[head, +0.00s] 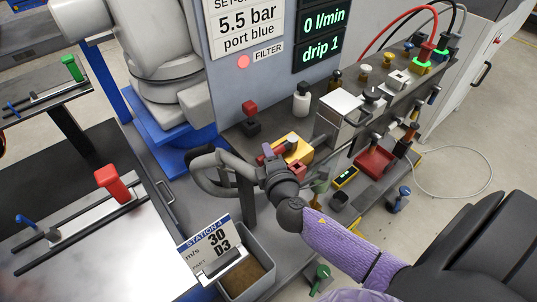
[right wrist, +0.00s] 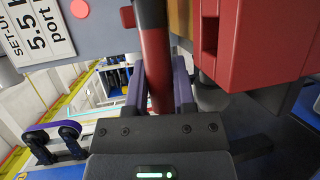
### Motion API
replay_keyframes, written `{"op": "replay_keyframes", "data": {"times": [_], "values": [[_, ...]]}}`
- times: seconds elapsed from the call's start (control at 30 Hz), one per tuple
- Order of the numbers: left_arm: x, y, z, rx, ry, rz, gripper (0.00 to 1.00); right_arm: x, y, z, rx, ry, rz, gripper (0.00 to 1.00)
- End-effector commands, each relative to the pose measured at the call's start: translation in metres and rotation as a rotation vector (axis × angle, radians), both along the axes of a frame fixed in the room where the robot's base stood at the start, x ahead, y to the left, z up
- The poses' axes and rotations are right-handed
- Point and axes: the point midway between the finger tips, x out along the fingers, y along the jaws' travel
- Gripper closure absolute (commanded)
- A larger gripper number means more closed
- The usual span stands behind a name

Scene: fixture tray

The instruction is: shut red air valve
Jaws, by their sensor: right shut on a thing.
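My right gripper (head: 271,155) reaches in beside the grey panel, at a yellow block (head: 300,146) with red parts on it. In the right wrist view its two purple fingers (right wrist: 159,80) stand either side of a red bar-shaped handle (right wrist: 156,50) and are shut on it. The handle's red end (head: 288,148) shows small in the head view, beside the yellow block. A red block (right wrist: 262,45) is just right of the fingers in the wrist view. The handle's base is partly hidden. My left gripper is out of view.
A red-topped knob (head: 250,108) stands left of the yellow block. A red tray (head: 374,161) and fittings with hoses stand to the right. Another red handle (head: 113,183) is on the left table.

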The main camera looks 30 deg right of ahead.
Motion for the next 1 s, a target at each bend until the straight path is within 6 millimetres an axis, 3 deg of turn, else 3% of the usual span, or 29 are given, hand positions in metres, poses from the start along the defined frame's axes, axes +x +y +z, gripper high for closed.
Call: {"op": "replay_keyframes", "data": {"times": [0.6, 1.0], "values": [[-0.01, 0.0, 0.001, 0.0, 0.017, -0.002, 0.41, -0.001, 0.0, -0.002, 0.001, 0.004, 0.0, 1.0], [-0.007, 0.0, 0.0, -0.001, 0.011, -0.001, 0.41, -0.001, 0.0, -0.002, 0.002, 0.005, 0.0, 1.0]]}}
